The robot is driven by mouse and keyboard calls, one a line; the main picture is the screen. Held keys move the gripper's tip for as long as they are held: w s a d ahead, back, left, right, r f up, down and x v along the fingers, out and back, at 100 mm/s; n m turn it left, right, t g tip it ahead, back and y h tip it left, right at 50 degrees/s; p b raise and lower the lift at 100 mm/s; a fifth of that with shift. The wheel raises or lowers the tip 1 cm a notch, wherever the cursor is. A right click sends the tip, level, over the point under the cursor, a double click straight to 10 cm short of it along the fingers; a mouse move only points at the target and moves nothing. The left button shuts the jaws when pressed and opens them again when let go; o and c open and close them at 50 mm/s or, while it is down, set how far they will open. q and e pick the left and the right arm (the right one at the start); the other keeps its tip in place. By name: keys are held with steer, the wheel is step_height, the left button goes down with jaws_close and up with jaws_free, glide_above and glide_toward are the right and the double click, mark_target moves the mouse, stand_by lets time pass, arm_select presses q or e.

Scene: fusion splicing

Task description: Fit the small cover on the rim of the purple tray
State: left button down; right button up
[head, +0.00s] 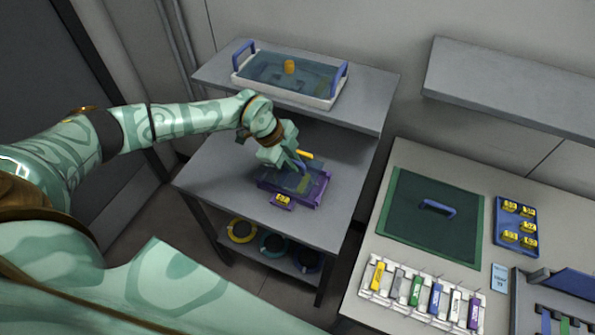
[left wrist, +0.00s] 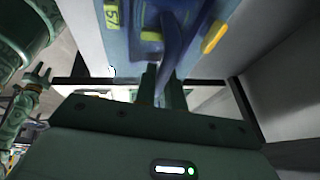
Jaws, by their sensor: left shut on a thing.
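The purple tray (head: 322,193) sits on the middle shelf of the grey rack, with a yellow-labelled tab at its front. My left gripper (head: 298,161) is over the tray, shut on an upright blue handle (left wrist: 172,48). The handle appears to belong to a see-through small cover (head: 283,178), at or just above the tray rim. I cannot tell whether the cover touches the rim all round. In the left wrist view, my left gripper (left wrist: 163,84) has its fingers on the handle. A small green gripper shape (left wrist: 38,76), probably my right one, shows at the left there; its jaws are unclear.
A white tray (head: 288,92) with blue handles stands on the rack's top shelf. Coloured rings (head: 242,231) lie on the lower shelf.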

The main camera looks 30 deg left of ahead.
arm_select(q)
steer(key=shift+w+d+f+b, duration=0.1)
steer(key=shift+w+f+b, duration=0.25)
steer(key=shift+w+f, duration=0.65)
step_height(320, 180, down, 4)
steer(key=shift+r+b, duration=0.2)
steer(key=shift+b, duration=0.45)
steer(key=shift+r, duration=0.1)
steer(key=c, duration=1.5)
jaws_free()
steer(key=p+v, duration=0.3)
steer(key=v, duration=0.9)
steer(key=shift+d, duration=0.1)
